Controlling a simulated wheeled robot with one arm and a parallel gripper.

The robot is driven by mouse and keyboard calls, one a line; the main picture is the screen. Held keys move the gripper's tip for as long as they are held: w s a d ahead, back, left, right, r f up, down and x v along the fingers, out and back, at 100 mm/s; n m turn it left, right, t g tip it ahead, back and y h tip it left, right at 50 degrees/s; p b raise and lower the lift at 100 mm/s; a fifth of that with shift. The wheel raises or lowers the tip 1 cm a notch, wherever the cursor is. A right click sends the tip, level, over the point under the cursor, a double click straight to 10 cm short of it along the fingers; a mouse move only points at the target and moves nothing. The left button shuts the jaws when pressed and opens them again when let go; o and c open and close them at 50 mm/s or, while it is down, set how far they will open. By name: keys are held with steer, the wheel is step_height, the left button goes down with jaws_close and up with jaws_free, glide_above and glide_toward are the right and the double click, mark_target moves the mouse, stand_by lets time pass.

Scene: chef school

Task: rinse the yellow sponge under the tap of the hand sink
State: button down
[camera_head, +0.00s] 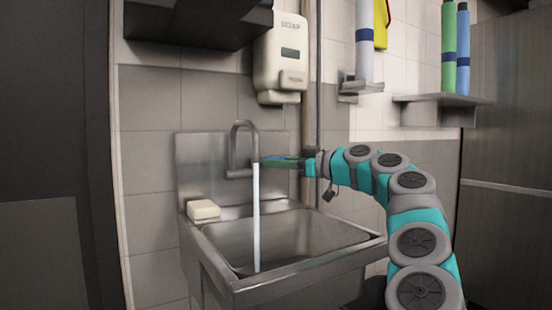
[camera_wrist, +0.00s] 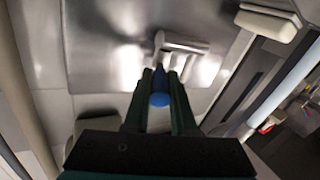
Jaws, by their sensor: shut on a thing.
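The hand sink (camera_head: 340,236) is a steel basin against the tiled wall. Its grey curved tap (camera_head: 236,150) stands at the back, and a white water stream (camera_head: 256,220) falls from it into the basin. My gripper (camera_head: 270,162) is beside the tap, reaching in from the right. In the wrist view its fingers (camera_wrist: 160,88) are shut on a small blue knob (camera_wrist: 160,99). A pale cream block (camera_head: 203,210) lies on the sink's back left rim, apart from my gripper. I see no clearly yellow sponge; I cannot tell whether this block is it.
A white soap dispenser (camera_head: 280,52) hangs on the wall above the tap. A dark shelf (camera_head: 190,22) juts out at upper left. A yellow item (camera_head: 381,24) hangs at upper right.

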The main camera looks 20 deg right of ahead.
steer(key=shift+f, duration=0.25)
steer(key=c, duration=0.8)
jaws_free()
steer(key=shift+r, duration=0.1)
steer(key=shift+o, duration=0.2)
steer(key=v, duration=0.8)
steer(key=shift+b, duration=0.45)
